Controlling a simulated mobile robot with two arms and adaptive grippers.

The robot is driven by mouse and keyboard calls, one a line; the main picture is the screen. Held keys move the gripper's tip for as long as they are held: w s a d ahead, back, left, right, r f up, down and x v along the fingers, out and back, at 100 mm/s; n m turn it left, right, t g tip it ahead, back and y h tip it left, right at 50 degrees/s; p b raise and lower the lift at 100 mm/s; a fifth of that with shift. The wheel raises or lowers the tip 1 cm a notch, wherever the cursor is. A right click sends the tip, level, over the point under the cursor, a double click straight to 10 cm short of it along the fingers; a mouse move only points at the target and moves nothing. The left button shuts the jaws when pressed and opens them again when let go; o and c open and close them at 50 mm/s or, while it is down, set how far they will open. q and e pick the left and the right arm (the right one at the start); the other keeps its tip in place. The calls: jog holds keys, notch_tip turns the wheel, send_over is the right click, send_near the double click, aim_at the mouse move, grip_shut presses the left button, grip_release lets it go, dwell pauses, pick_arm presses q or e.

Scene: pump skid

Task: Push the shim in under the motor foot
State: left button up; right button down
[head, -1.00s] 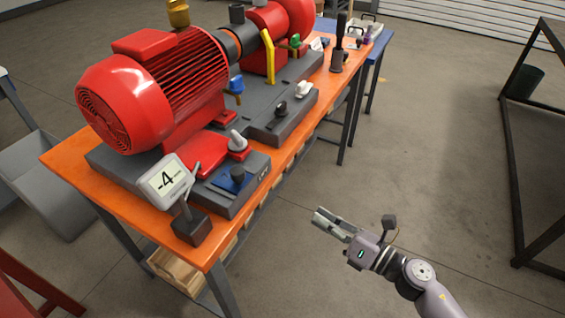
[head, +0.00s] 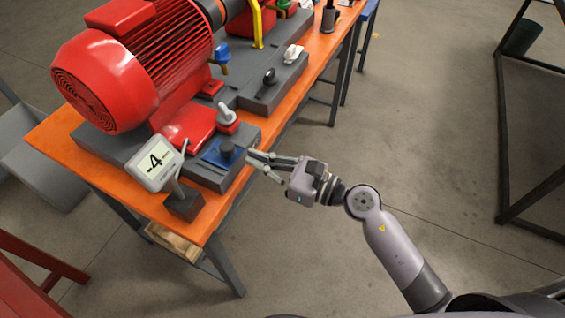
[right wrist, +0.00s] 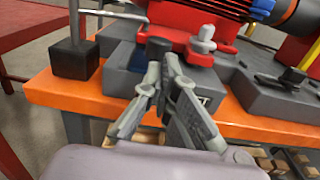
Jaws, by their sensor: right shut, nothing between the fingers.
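Whether any of the shim is under the foot I cannot tell. My right gripper (head: 252,160) is shut and empty, its tips close to the right of the shim; contact is unclear. It also shows in the right wrist view (right wrist: 161,66). My left gripper is not in view.
A display reading -4 (head: 158,163) stands on a dark block (head: 184,203) at the orange table's (head: 90,167) front corner. A grey bolt (head: 226,113) rises from the foot. The big red motor (head: 125,75) sits behind.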

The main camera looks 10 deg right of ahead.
aim_at(229, 149)
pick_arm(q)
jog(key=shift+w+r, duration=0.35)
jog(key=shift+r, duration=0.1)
pick_arm(e)
jog(key=shift+x, duration=1.45)
jog(key=shift+a, duration=0.1)
jog(key=p+x, duration=0.1)
jog(key=x, duration=0.2)
jog(key=shift+w+a, duration=0.25)
jog(key=shift+a, duration=0.05)
jog(key=shift+w+a, duration=0.25)
jog(key=shift+a, duration=0.1)
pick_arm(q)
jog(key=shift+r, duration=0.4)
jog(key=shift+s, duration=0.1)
pick_arm(e)
jog(key=shift+d, duration=0.1)
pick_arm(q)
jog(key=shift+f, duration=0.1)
pick_arm(e)
jog(key=shift+d+f, duration=0.1)
